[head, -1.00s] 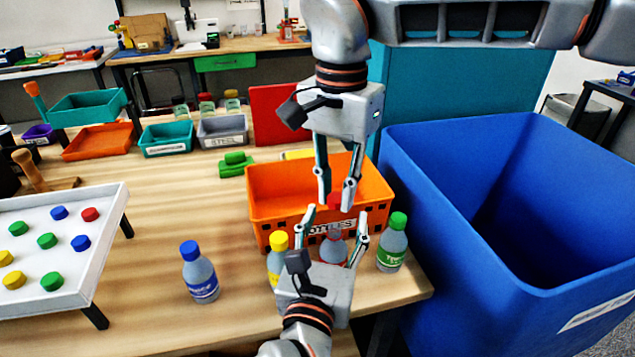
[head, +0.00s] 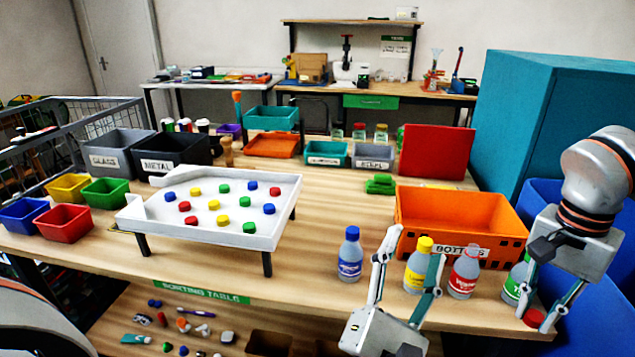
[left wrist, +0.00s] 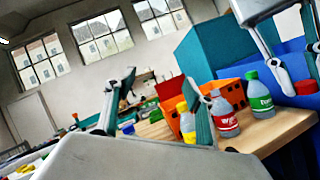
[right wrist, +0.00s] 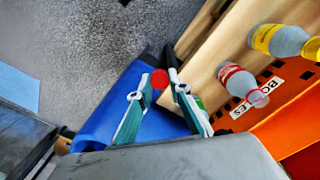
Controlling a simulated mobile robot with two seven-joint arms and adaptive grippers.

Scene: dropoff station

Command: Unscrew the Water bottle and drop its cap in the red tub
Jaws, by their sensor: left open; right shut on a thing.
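The Water bottle (head: 464,276), with a red label, stands upright on the table without a cap. It also shows in the left wrist view (left wrist: 225,118) and the right wrist view (right wrist: 239,82). My right gripper (head: 544,308) is shut on the red cap (head: 533,318), at the table's right front edge. The cap also shows between the fingertips in the right wrist view (right wrist: 160,79). My left gripper (head: 408,268) is open and empty, apart from the Water bottle, with its fingers in front of the yellow-capped bottle. The red tub (head: 66,225) is at the table's far left.
Blue-capped (head: 350,256), yellow-capped (head: 415,268) and green-labelled (head: 514,283) bottles stand nearby. An orange crate (head: 450,210) is behind them. A white tray (head: 270,235) of coloured caps lies between the bottles and the tub. Blue (head: 22,213), green (head: 104,193) and yellow tubs (head: 68,187) surround the red one.

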